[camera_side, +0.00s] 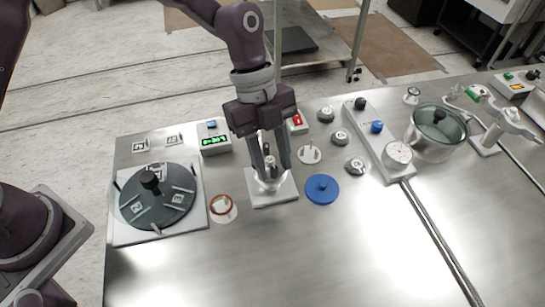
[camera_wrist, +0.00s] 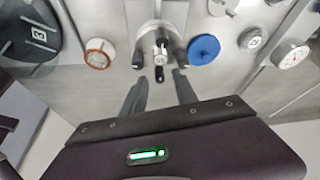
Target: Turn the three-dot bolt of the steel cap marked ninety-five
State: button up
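My gripper (camera_side: 271,168) points down over a steel fitting (camera_side: 268,184) on a white square base (camera_side: 285,193). Its two dark fingers are apart in the wrist view (camera_wrist: 160,88), with the upright black-tipped part of the fitting (camera_wrist: 159,73) showing between and beyond them. I cannot tell whether they touch it. Round steel caps stand to the right: one at the back (camera_side: 326,114), one in the middle (camera_side: 340,137) and one in front (camera_side: 356,165). One cap also shows in the wrist view (camera_wrist: 252,38). The number ninety-five and the three-dot bolt are too small to read.
A blue disc (camera_side: 322,189) and an orange-ringed disc (camera_side: 223,208) flank the base. A dark round plate (camera_side: 157,203) lies left. A white panel with knobs and a dial (camera_side: 398,154), and a glass-lidded pot (camera_side: 437,133), stand right. The front table is clear.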

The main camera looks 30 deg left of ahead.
grip_shut()
jog(key=shift+n+t, duration=0.55)
jog(key=shift+n, duration=0.95)
jog(key=shift+n+t, duration=0.55)
jog(key=shift+n, duration=0.95)
grip_release()
jog(key=shift+s, duration=0.1)
